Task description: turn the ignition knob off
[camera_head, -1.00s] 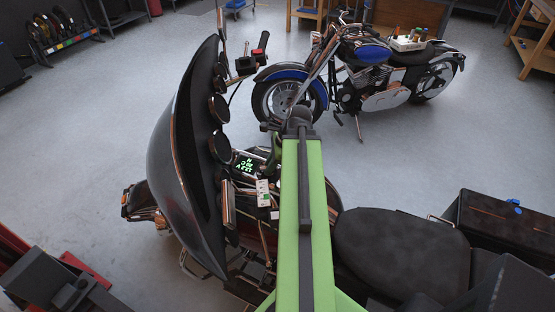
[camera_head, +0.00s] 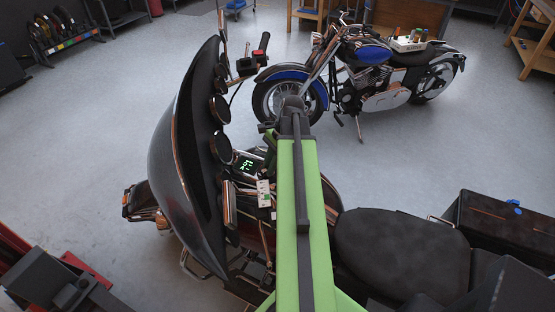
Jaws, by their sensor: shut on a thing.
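The ignition knob is not visible on its own; it is hidden at my gripper (camera_head: 258,152), by the dash of the near black motorcycle (camera_head: 390,250). Only a small part of my gripper shows, to the left of my green arm and just behind the dash display. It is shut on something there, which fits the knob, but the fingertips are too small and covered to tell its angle. The dash display (camera_head: 246,164) is lit with green characters.
The dark fairing (camera_head: 183,160) with its round gauges stands left of my arm. A handlebar grip with a red switch (camera_head: 258,54) rises behind. A blue motorcycle (camera_head: 370,70) stands further back. Open grey floor (camera_head: 90,130) lies to the left.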

